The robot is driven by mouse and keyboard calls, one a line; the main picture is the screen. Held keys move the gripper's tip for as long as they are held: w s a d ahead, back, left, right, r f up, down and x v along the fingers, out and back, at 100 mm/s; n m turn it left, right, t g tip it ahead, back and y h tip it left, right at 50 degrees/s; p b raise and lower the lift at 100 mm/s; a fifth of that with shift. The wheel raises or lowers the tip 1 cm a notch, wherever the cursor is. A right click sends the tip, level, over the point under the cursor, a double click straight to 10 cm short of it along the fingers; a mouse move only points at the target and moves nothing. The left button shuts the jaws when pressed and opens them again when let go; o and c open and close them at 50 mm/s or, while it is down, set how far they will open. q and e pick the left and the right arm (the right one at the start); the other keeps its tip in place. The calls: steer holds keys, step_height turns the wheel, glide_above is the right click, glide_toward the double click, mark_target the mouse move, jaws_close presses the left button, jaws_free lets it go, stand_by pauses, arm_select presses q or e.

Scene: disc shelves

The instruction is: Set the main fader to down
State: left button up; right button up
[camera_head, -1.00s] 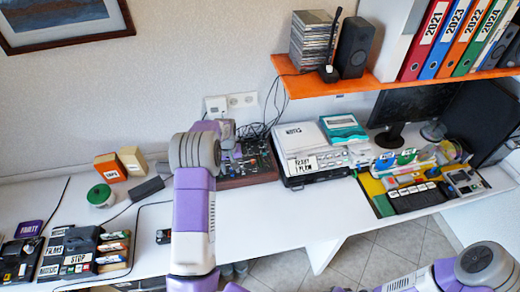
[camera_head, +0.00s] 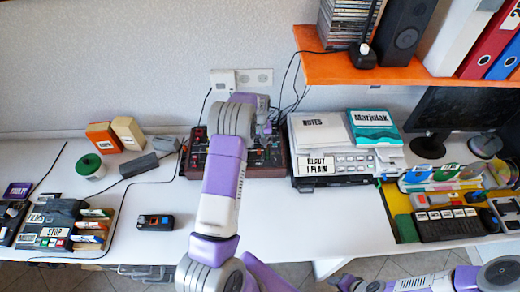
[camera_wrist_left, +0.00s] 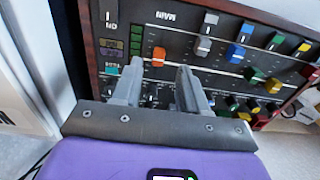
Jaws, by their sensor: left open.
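The mixer (camera_head: 278,160) is a dark panel with wooden sides, standing on the desk against the wall. In the left wrist view its panel (camera_wrist_left: 205,66) shows turned over, with a "MAIN" label (camera_wrist_left: 165,16). The main fader's orange cap (camera_wrist_left: 158,56) lies below that label. My left gripper (camera_wrist_left: 158,68) is open, its two grey fingertips on either side of the orange cap. I cannot tell whether they touch it. In the head view my left arm covers part of the mixer. The dark end of my right arm (camera_head: 348,283) shows at the bottom edge, unclear.
More fader caps, such as a white one (camera_wrist_left: 203,46) and a blue one (camera_wrist_left: 234,53), stand to the right of the orange cap. A white device (camera_head: 330,160) stands right of the mixer, a grey box (camera_head: 138,165) to its left.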

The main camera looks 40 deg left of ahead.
mark_target(259, 151)
arm_select(q)
steer(key=shift+w+f, duration=0.1)
steer(key=shift+f, duration=2.25)
steer(key=shift+c, duration=0.3)
jaws_close()
steer(key=shift+d, duration=0.15)
